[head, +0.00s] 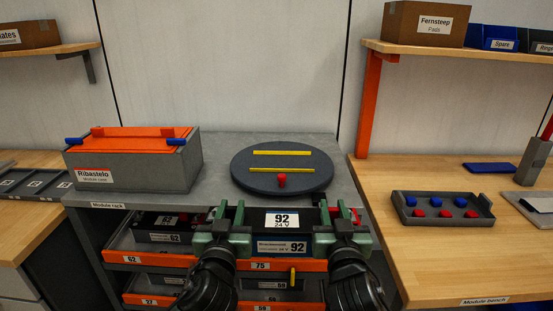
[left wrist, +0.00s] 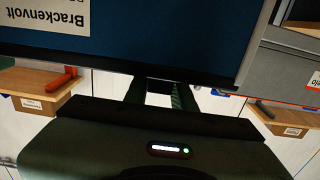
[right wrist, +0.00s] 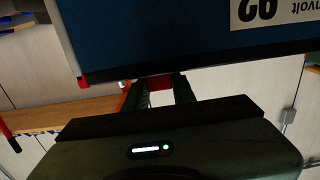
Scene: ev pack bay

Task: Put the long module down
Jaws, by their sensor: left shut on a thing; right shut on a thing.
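The long module (head: 283,232) is a dark, long block with a white "92 24 V" label on top and a blue label on its front. It is held level in front of the module rack, below the round turntable in the head view. My left gripper (head: 231,214) is shut on its left part and my right gripper (head: 334,214) on its right part. The module's blue side shows in the left wrist view (left wrist: 160,45) and the right wrist view (right wrist: 160,40). The dark round turntable (head: 246,170), with two yellow strips and a red knob, is on the grey counter and empty.
A grey "Ribastelo" case (head: 140,170) with an orange lid stands left on the counter (head: 215,150). Orange-fronted rack trays (head: 150,259) lie below. The wooden bench (head: 440,260) at right holds a tray (head: 440,223) of blue and red caps. An orange shelf post (head: 369,105) rises behind it.

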